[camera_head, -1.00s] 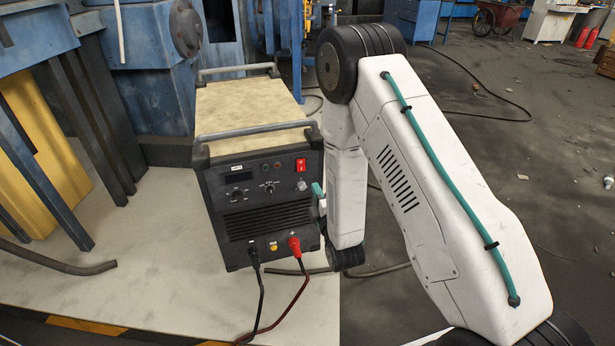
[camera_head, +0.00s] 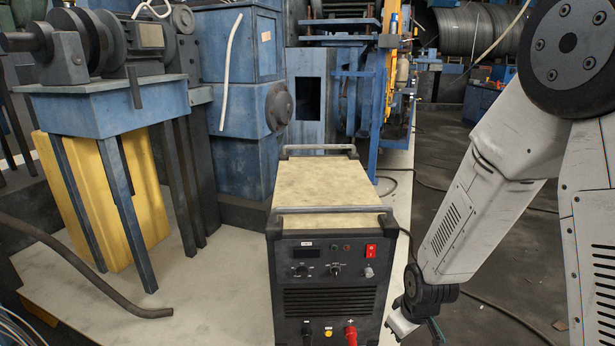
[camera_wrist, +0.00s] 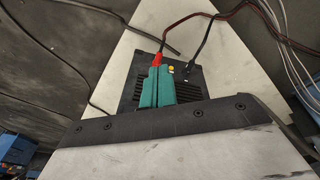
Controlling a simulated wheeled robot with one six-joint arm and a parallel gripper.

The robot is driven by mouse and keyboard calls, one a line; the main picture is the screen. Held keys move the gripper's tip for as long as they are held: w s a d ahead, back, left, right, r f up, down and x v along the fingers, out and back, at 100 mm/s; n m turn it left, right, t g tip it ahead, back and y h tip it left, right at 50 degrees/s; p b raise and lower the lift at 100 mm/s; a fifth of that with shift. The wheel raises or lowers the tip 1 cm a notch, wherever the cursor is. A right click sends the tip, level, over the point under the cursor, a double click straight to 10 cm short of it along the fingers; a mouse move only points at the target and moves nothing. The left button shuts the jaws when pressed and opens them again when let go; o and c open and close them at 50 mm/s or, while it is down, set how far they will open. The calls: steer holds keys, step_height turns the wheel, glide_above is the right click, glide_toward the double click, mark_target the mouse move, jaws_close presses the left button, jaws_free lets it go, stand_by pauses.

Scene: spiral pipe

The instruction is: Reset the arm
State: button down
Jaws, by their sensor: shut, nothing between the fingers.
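My arm (camera_head: 455,225) reaches down along the right side of the camera_head view, its wrist low beside the welding machine. My gripper (camera_wrist: 157,72) shows in the wrist view as two teal fingers side by side, shut and empty. The fingers overlap the front of the black welding machine (camera_wrist: 130,98) in that picture; I cannot tell the gap between them. In the camera_head view the fingers are not clearly seen.
The welding machine (camera_head: 330,255) stands at the centre on a pale floor plate (camera_head: 225,285), a red and a black cable at its front. Blue machinery (camera_head: 115,100) and a yellow block (camera_head: 135,205) stand at left. A dark bent pipe (camera_head: 90,275) lies at left.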

steer(key=s+d+r+m, duration=0.2)
steer(key=s+r+m, duration=0.1)
steer(key=s+r, duration=0.8)
steer(key=s+d+r+m+g, duration=0.1)
steer(key=s+d+r+m, duration=0.1)
steer(key=s+r, duration=0.9)
step_height(320, 180, up, 8)
steer(key=shift+s+d+f+m, duration=0.25)
steer(key=shift+s+m, duration=0.15)
steer(key=shift+m, duration=0.1)
